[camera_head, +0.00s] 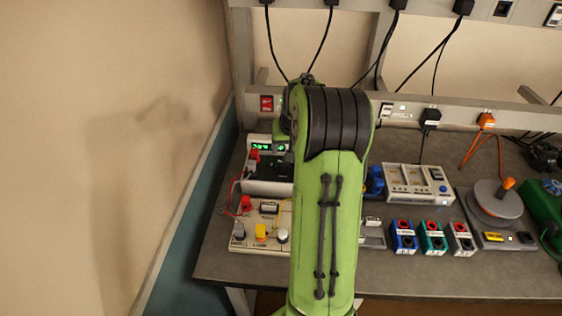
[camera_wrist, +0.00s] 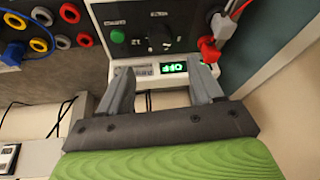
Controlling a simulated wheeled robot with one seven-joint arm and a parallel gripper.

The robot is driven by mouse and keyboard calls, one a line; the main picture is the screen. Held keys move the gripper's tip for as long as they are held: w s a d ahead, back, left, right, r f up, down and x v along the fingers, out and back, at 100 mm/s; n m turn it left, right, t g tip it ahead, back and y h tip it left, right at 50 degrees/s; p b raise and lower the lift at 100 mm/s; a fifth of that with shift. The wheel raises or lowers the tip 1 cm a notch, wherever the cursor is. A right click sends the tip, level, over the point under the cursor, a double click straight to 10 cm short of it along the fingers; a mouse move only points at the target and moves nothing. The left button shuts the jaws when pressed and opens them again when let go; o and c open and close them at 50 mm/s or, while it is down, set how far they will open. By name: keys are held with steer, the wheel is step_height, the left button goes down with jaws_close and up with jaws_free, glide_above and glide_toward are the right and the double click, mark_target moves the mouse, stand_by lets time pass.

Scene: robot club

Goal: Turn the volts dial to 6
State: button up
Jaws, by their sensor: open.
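In the wrist view a light-edged power unit (camera_wrist: 100,11) with a dark front panel appears upside down. A black dial (camera_wrist: 160,37) is on that panel, between a green button (camera_wrist: 117,36) and red plugs. Its small lettering and setting are too blurred to read, so I cannot confirm it is the volts dial. A green lit display (camera_wrist: 173,67) shows in the same unit. My gripper (camera_wrist: 162,68) is open and empty, its two fingers pointing at the unit, and I see no contact with the dial.
A red plug (camera_wrist: 208,49) with leads is close to one finger. Coloured sockets (camera_wrist: 38,44) lie left in the wrist view. In the head view the wall is at left, and a board (camera_head: 240,245) with coloured knobs and a grey instrument (camera_head: 420,183) are on the bench.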

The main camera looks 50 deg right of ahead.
mark_target(283, 163)
steer(key=x, duration=1)
steer(key=shift+d+f, duration=0.1)
steer(key=shift+f, duration=0.05)
steer(key=c, duration=1)
steer(key=shift+c, duration=0.2)
steer(key=m+b, duration=0.1)
steer(key=m, duration=0.1)
steer(key=m+g+h+b, duration=0.1)
steer(key=m, duration=0.1)
steer(key=shift+w+a, duration=0.2)
steer(key=m+g, duration=0.1)
steer(key=m, duration=0.1)
steer(key=m+h, duration=0.1)
steer(key=m, duration=0.1)
steer(key=shift+m+g, duration=0.3)
steer(key=shift+g, duration=0.1)
